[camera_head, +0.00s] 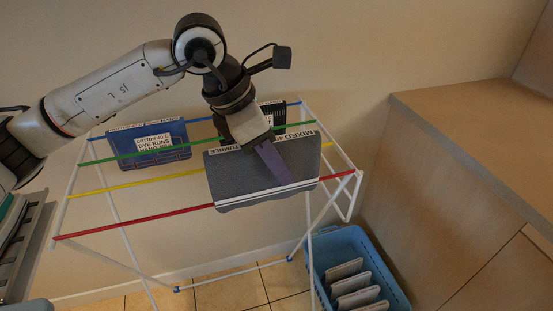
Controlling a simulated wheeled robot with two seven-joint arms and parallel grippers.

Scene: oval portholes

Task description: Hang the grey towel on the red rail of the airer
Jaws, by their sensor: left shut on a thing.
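The grey towel (235,180) is a dark grey folded piece with a pale lower edge and a white label along its top, partly reading "MIXED". My left gripper (272,160) is shut on it from above; one finger lies across its front face. The red rail (130,221) is the front rail of the white airer (68,200). The towel covers the rail's right part in the picture, its lower edge close to the rail's line. Whether it touches the rail or is held above it, I cannot tell. My right gripper is not in view.
Yellow (120,186), green (105,158) and blue rails lie behind. A blue towel (170,155) hangs at back left, and a black item (275,110) at back. A blue basket (400,295) with several folded items stands lower right, beside a wooden cabinet (470,130).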

